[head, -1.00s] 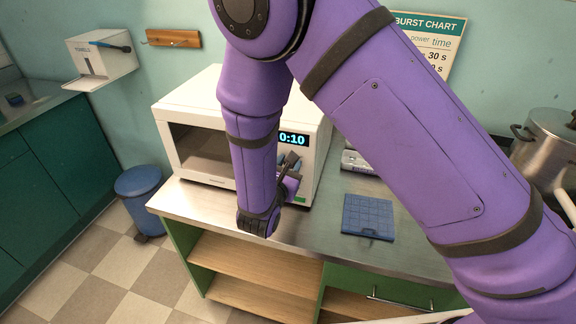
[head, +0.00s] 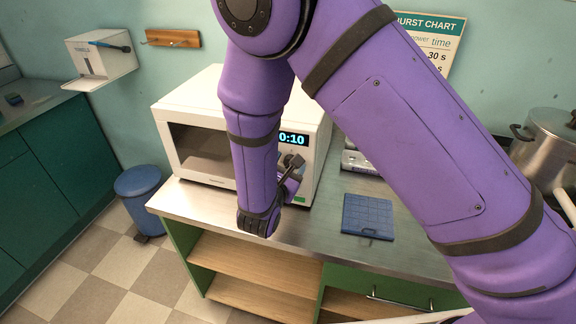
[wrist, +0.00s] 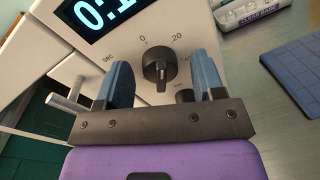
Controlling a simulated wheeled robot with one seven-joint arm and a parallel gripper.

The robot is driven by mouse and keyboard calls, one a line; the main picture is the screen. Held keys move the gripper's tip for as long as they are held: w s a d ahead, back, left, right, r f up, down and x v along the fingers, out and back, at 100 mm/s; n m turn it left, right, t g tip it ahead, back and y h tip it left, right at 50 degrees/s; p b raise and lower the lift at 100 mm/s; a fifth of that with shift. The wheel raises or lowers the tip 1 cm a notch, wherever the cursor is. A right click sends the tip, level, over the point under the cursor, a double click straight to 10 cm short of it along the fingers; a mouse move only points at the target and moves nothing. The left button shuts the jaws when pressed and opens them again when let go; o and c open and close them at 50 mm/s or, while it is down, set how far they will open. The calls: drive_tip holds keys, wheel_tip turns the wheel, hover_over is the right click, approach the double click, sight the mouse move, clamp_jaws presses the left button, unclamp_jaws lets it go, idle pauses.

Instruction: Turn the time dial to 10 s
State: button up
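The microwave (head: 195,110) stands on the counter, and its display (head: 292,139) reads 0:10. In the wrist view the display (wrist: 98,13) is partly cut off. The black time dial (wrist: 160,66) is on the panel, with "SEC", "0" and "20" printed around it. Its raised grip runs roughly up and down in the picture; I cannot tell exactly which mark it points to. My gripper (wrist: 166,75) is open, its blue fingers on either side of the dial with visible gaps. In the head view my arm hides much of the panel and gripper (head: 291,168).
A door handle (wrist: 66,103) is close to my left finger. A smaller dark knob (wrist: 184,96) is by my right finger. A blue gridded pad (head: 367,215) lies on the counter, and a steel pot (head: 548,145) stands at the right. The counter between them is clear.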

drive_tip(key=v, duration=1)
drive_tip(key=shift+s+a, duration=0.15)
drive_tip(key=shift+s, duration=0.25)
drive_tip(key=d+r+m+g+h, duration=0.2)
drive_tip(key=d+r+m+g, duration=0.5)
drive_tip(key=d, duration=0.4)
drive_tip(key=d+r+m+g+h, duration=0.3)
drive_tip(key=d+r+m+g, duration=0.3)
drive_tip(key=d+r, duration=0.4)
drive_tip(key=s+d+r+m+t+y, duration=0.1)
drive_tip(key=s+d+r+m+y, duration=0.4)
drive_tip(key=s+m+y, duration=0.1)
drive_tip(key=s+d+r+m+t+y, duration=0.1)
drive_tip(key=s+d+r+m+y, duration=0.4)
drive_tip(key=s+m, duration=0.3)
drive_tip(key=s+r, duration=0.1)
drive_tip(key=s, duration=0.1)
drive_tip(key=shift+s+r+m+y, duration=0.25)
drive_tip(key=shift+s+m+y, duration=0.05)
drive_tip(key=shift+y, duration=0.1)
